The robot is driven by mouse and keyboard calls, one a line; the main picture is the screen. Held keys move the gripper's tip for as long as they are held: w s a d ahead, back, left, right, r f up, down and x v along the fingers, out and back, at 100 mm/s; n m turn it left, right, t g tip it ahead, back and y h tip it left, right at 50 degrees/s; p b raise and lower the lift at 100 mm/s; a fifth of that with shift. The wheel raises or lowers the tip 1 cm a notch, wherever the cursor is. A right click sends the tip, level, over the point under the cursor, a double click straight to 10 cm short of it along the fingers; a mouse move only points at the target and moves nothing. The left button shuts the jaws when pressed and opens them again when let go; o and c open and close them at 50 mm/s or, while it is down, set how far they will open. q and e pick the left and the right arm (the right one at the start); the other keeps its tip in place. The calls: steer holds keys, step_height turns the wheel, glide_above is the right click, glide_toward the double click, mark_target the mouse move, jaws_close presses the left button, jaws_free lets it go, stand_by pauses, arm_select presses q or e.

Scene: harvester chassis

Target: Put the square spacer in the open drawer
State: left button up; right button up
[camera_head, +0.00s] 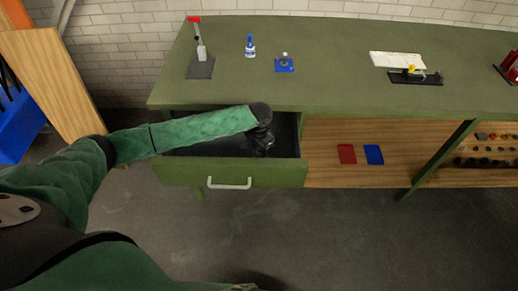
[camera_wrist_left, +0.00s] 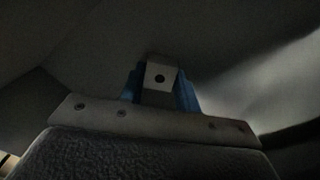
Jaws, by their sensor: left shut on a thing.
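My left gripper (camera_head: 263,146) reaches down into the open drawer (camera_head: 230,175) under the bench, near the drawer's right side. In the left wrist view its two blue fingers (camera_wrist_left: 160,88) are shut on the square spacer (camera_wrist_left: 159,76), a pale grey square piece with a dark round hole. Dark drawer surfaces surround it there, and I cannot tell whether the spacer touches the drawer floor. In the head view the spacer is hidden by the gripper and wrist. My right gripper is not in view.
The green bench top (camera_head: 330,90) overhangs the drawer's back. On it stand a red-handled device (camera_head: 201,50), a blue-white bottle (camera_head: 250,47), a blue block (camera_head: 284,65) and a black fixture (camera_head: 415,77). Red (camera_head: 346,154) and blue (camera_head: 373,154) plates lie on the shelf right of the drawer.

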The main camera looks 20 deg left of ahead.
mark_target(259, 151)
arm_select(q)
steer(key=shift+f, duration=0.1)
steer(key=o, duration=1.1)
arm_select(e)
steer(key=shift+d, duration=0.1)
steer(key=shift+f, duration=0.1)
arm_select(q)
steer(key=shift+r, duration=0.25)
steer(key=shift+r+b, duration=0.3)
step_height(259, 151, up, 11)
steer(key=b, duration=0.3)
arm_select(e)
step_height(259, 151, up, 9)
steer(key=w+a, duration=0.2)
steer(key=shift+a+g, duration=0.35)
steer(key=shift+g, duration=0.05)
arm_select(q)
steer(key=shift+r, duration=0.15)
